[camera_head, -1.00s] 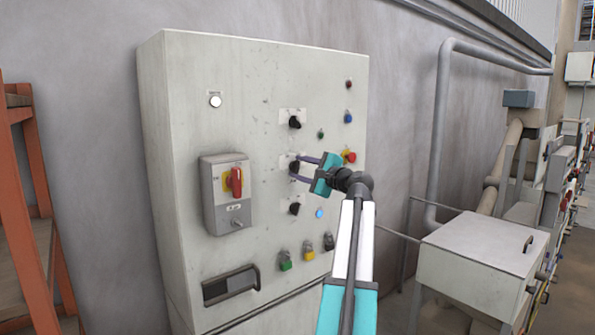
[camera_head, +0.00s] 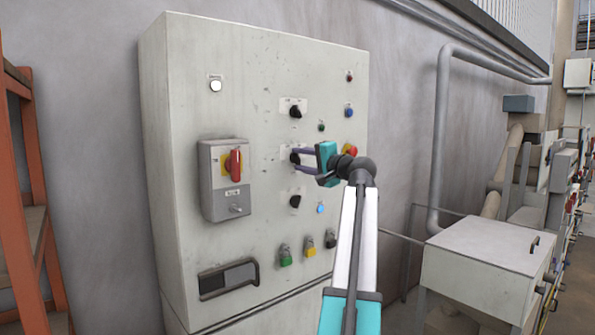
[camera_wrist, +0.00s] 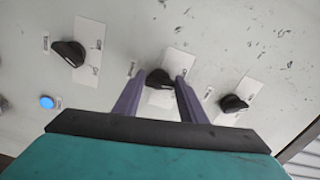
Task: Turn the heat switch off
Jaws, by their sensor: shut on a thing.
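The grey control cabinet (camera_head: 265,75) carries a column of three black rotary switches on white plates. My gripper (camera_head: 296,159) is at the middle switch (camera_head: 294,158). The wrist view shows the gripper's dark purple fingers (camera_wrist: 158,84) on both sides of this black knob (camera_wrist: 158,76), shut on it. The fingers partly cover its plate. The upper switch (camera_head: 295,111) and the lower switch (camera_head: 295,201) are free of the gripper. The wrist view shows them at right (camera_wrist: 233,103) and left (camera_wrist: 69,53). The labels are too small to read, so I cannot tell which switch is heat.
A red-handled main switch box (camera_head: 222,208) juts out left of the gripper. A red and yellow button (camera_head: 350,150) is close to the wrist. An orange rack (camera_head: 28,150) stands at left.

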